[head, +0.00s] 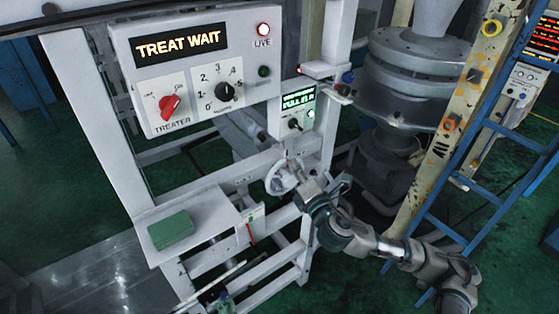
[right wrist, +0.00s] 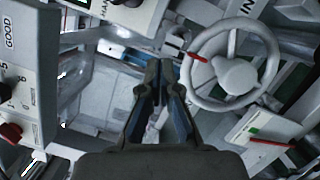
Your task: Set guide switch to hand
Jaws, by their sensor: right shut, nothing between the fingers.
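The small white box (head: 309,112) with a green lit display carries a dark switch knob (head: 295,124) on its front. Its lettering is too small to read in the head view. In the right wrist view, part of a white panel with a dark knob (right wrist: 132,3) and partly cut-off lettering beginning "HA" shows at the top edge. My right gripper (head: 297,168) is shut and empty, below the box and close beside the white handwheel (head: 276,182). In the right wrist view its fingers (right wrist: 160,68) point up, apart from the knob. My left gripper is not in view.
A larger panel (head: 240,50) reads TREAT WAIT, with a red treater knob (head: 170,103) and a black numbered dial (head: 224,92). A green box (head: 170,230) lies on a white shelf. A blue ladder (head: 490,135) and a grey machine (head: 405,80) stand right.

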